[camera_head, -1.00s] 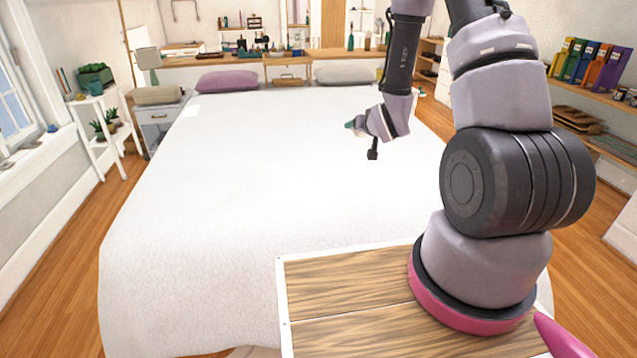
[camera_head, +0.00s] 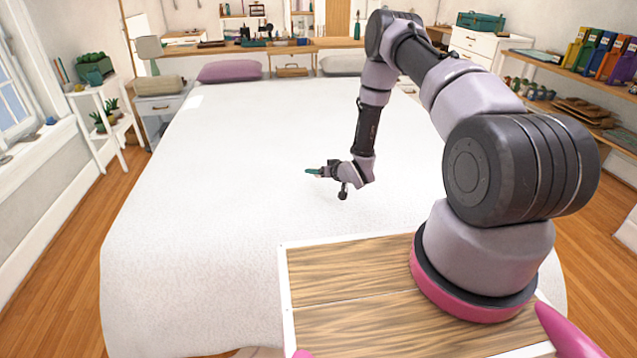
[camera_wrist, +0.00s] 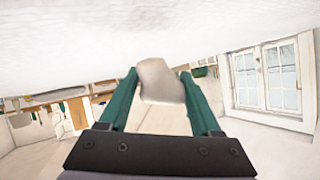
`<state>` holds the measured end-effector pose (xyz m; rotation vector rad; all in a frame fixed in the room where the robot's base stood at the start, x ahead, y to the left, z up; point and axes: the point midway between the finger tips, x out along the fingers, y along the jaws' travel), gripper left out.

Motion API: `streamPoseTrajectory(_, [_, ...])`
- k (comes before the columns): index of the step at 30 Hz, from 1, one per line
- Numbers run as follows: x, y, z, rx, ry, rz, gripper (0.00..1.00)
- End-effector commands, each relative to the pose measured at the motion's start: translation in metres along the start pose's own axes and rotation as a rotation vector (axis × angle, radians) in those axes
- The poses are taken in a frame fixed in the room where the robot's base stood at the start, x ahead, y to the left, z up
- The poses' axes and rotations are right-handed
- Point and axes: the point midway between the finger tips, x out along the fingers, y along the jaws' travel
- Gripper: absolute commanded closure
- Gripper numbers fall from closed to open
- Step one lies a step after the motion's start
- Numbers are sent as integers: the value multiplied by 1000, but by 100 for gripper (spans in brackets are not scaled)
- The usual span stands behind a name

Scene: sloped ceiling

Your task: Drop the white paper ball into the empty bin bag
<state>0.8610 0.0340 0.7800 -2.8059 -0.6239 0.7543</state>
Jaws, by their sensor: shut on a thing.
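My gripper (camera_head: 313,171) is over the white bed in the head view, at the end of my bent arm, pointing left. In the wrist view its two green fingers (camera_wrist: 159,76) are shut on the white paper ball (camera_wrist: 160,88), a pale, crumpled lump between the fingertips. In the head view the ball cannot be made out at the fingers. The empty bin bag is in neither view.
The wide white bed (camera_head: 220,210) fills the middle. A white plant stand (camera_head: 105,125) and grey bedside cabinet (camera_head: 160,110) stand at left. Shelves with coloured binders (camera_head: 600,60) line the right wall. Wooden floor (camera_head: 60,275) is clear along the bed's left side.

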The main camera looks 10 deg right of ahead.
Motion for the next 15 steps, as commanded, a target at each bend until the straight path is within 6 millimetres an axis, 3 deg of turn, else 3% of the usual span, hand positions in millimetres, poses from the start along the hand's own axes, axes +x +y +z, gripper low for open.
streamPoseTrajectory(10, [17,10,34,0,-2,0,86])
streamPoseTrajectory(15, [21,12,40,0,1,0,86])
